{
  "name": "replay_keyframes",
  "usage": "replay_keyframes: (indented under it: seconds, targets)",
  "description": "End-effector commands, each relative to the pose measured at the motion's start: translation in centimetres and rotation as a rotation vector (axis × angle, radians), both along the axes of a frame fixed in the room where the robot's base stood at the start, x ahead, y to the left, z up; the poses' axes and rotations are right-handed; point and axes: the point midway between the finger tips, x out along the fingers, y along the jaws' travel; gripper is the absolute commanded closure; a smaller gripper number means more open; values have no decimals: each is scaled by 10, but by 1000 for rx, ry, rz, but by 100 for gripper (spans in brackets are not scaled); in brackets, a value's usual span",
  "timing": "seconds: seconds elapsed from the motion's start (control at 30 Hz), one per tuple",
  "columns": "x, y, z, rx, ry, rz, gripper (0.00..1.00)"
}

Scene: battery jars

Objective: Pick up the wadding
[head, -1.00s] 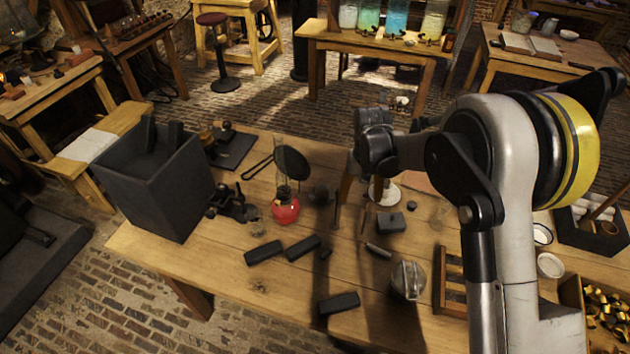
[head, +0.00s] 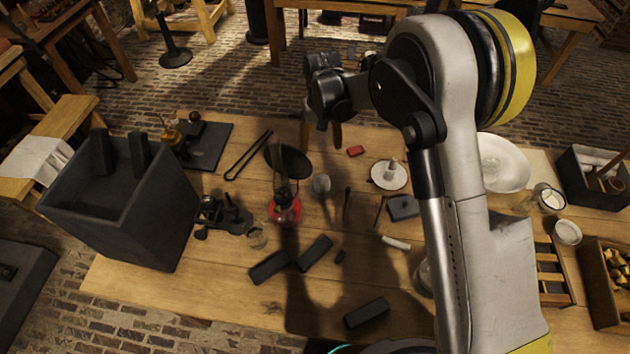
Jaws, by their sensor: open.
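I cannot identify the wadding for certain. A small pale roll (head: 396,243) lies on the wooden table, right of centre and just left of my arm, and may be it. My gripper (head: 321,132) hangs over the far part of the table, its two fingers apart and pointing down. It is empty and stands behind and left of the pale roll, well apart from it. My arm crosses the right of the picture and hides part of the table.
A tall dark box (head: 120,215) stands at the left end. A red lamp (head: 285,208), black blocks (head: 366,312) and a saucer with a candle (head: 389,180) stand in the middle. A dark tray (head: 590,180) and a wooden box of brass pieces (head: 603,285) are at the right.

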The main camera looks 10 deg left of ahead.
Motion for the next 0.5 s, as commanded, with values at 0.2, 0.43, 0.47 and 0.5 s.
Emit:
replay_keyframes:
  seconds: [0.2,0.43,0.47,0.5]
  targets:
    - [0,-1,-40,0,0,-1,32]
    - [0,-1,-74,0,0,-1,32]
    - [0,-1,-77,0,0,-1,32]
    - [0,-1,-79,0,0,-1,32]
